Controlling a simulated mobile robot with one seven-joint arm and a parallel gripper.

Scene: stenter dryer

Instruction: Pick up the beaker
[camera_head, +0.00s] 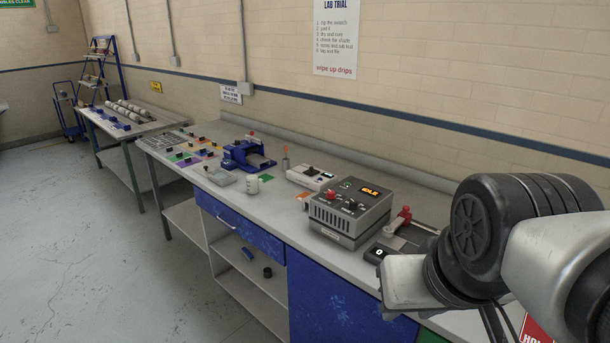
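My arm comes in from the right, over the right end of the bench. A pale block (404,282) at the arm's near end may be part of my gripper. No fingertips show clearly, so whether it is open or shut is unclear. The arm is well to the right of the vessel and apart from it.
Between arm and vessel stand a grey box with a lit display (349,212) and a white instrument (311,177). A red-knobbed device (400,222) is near my arm. Open floor (95,240) lies left.

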